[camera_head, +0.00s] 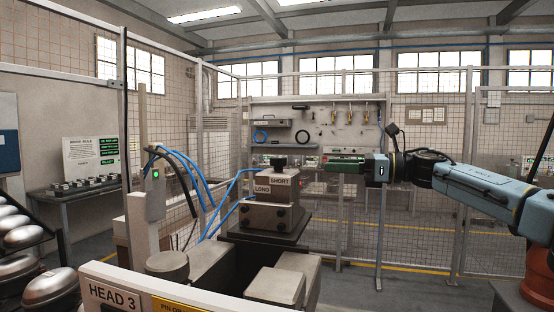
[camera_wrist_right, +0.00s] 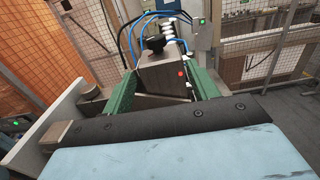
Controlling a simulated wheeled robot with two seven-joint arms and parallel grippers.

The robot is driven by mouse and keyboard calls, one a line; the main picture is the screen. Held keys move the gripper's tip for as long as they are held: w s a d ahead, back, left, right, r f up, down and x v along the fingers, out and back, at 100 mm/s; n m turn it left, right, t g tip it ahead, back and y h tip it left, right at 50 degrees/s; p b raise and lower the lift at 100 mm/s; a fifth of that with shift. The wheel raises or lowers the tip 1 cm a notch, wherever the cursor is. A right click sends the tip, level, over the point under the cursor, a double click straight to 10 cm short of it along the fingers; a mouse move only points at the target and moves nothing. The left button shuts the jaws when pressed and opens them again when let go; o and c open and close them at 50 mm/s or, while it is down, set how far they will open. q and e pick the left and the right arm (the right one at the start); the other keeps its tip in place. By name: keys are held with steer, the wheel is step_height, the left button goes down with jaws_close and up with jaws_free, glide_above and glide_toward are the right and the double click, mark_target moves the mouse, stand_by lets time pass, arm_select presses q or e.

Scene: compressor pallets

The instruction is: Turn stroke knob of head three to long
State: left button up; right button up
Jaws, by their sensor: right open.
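Head three's grey block (camera_head: 269,217) stands on a dark base behind the HEAD 3 sign (camera_head: 112,295). A black stroke knob (camera_head: 279,163) sits on its top. Labels LONG (camera_head: 262,189) and SHORT (camera_head: 280,181) are on the block. I cannot tell which way the knob points. My right gripper (camera_head: 327,160), with green fingers, is to the right of the knob, apart from it. In the right wrist view the gripper (camera_wrist_right: 162,88) is open and empty, with the block and the dark knob (camera_wrist_right: 154,43) beyond its fingers. My left gripper is not in view.
Blue hoses (camera_head: 220,212) run to the block from a post with a green light (camera_head: 155,188). A rack of metal domes (camera_head: 24,236) stands at the left. Mesh fencing and a tool board (camera_head: 316,128) are behind. Free air lies above the block.

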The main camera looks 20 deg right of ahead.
mark_target(285, 163)
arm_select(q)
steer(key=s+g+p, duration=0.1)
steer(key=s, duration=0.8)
arm_select(e)
steer(key=p+x, duration=0.1)
steer(key=x, duration=0.3)
steer(key=p+x, duration=0.1)
steer(key=x, duration=0.2)
steer(key=p+x, duration=0.1)
steer(key=x, duration=0.3)
steer(key=shift+s+a+r, duration=0.1)
steer(key=shift+a, duration=0.6)
steer(key=shift+w+a, duration=0.25)
steer(key=shift+w, duration=0.1)
steer(key=c, duration=1)
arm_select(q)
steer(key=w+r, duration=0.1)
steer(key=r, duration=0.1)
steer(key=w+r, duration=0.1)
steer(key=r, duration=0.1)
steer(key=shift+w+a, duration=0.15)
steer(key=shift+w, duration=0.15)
